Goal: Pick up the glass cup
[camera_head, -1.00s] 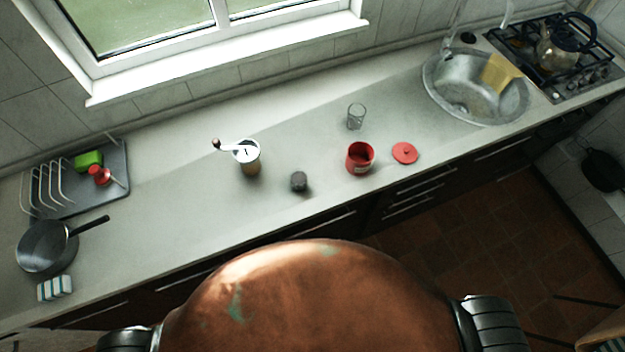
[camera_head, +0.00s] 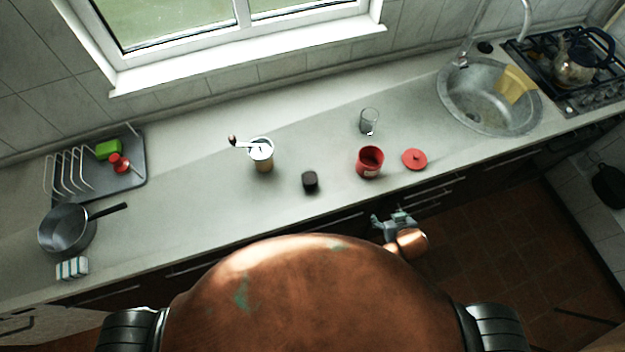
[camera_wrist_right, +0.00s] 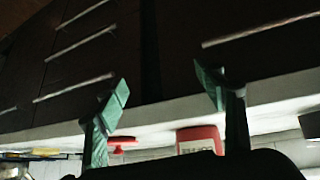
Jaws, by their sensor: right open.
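The glass cup (camera_head: 369,121) is clear and stands upright on the counter, behind the red pot (camera_head: 370,161). I cannot make it out in the right wrist view. My right gripper (camera_head: 392,218) is in front of the counter's front edge, nearer to me than the red pot, and well apart from the cup. In the right wrist view its two green fingers (camera_wrist_right: 165,95) are spread with nothing between them. The red pot also shows there (camera_wrist_right: 200,138), beyond the fingers. My left gripper is not in view.
A red lid (camera_head: 414,159) lies right of the red pot. A small dark jar (camera_head: 310,181) and a coffee grinder (camera_head: 262,156) stand left of it. A sink (camera_head: 488,105) and a stove (camera_head: 570,70) are at the right. A pan (camera_head: 66,232) and dish rack are at the left.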

